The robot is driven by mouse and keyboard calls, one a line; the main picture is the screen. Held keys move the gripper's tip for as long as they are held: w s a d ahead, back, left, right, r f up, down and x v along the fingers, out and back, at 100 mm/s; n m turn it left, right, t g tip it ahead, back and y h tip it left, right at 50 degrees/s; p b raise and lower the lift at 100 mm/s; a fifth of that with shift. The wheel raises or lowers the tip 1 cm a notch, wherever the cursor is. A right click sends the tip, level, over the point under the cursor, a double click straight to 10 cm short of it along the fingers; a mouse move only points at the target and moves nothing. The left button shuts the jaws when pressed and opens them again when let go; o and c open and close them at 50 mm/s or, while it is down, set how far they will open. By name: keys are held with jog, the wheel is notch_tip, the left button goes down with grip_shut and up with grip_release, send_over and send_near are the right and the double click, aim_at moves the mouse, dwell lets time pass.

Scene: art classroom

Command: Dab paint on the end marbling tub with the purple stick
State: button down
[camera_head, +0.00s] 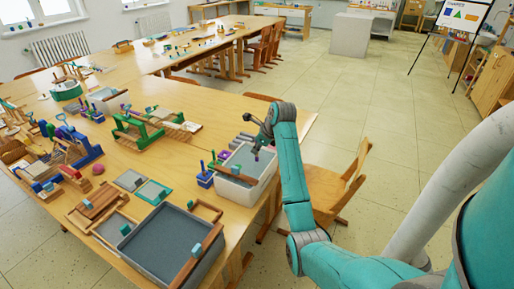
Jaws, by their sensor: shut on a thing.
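A white marbling tub (236,190) with a grey surface stands at the right edge of the near table. My gripper (257,146) is above this tub, pointing down, shut on a thin dark stick whose small purple tip (256,157) shows below the fingers. I cannot tell whether the tip touches the grey surface. A larger grey tub (168,238) stands nearer, at the front of the table, with a wooden bar across its right side. Another small grey tub (105,95) stands farther back at left. Which one counts as the end tub is not clear.
Blue pots with sticks (205,179) and a purple pot (223,156) stand just left of the white tub. Wooden frames, a green rack (140,128) and blue tools crowd the table's left.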

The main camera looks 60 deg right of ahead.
jog(key=shift+f, duration=0.35)
dwell(0.4)
jog(key=shift+r, duration=5)
